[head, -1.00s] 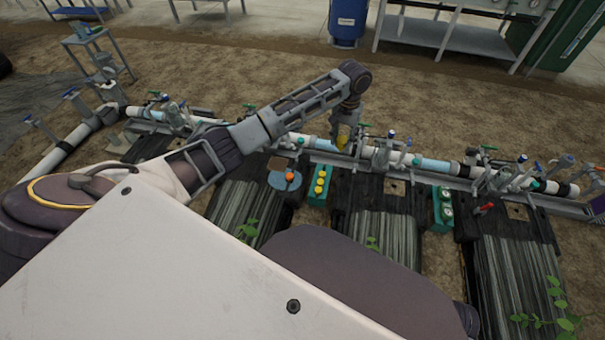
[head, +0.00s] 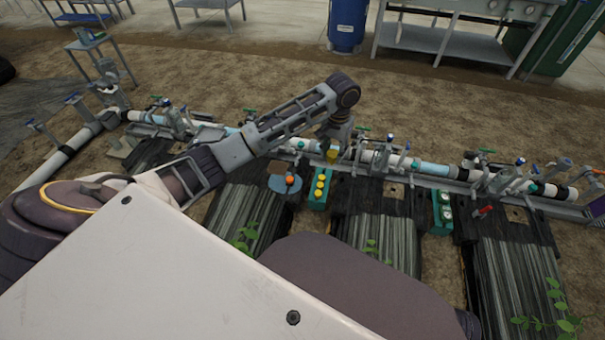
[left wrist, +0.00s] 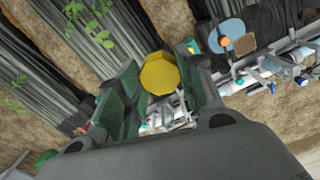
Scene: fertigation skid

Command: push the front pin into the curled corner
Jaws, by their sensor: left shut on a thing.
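My left gripper (head: 332,150) points down near the pipe line, with its arm reaching in from the left. It is shut on a yellow-headed thing (head: 332,156). In the left wrist view its yellow, many-sided head (left wrist: 160,73) sits between the green-lined fingers; I cannot tell if it is the front pin. Black sheets with strips (head: 375,232) lie below the pipe on the near side. I cannot make out a curled corner; the arm hides part of that area. My right gripper is not in view.
A white and blue pipe (head: 435,168) with several valves crosses the scene. A teal box with yellow buttons (head: 319,188), a blue disc with an orange knob (head: 285,184) and a teal box with dials (head: 442,210) stand on the near side. Bare soil lies behind the pipe.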

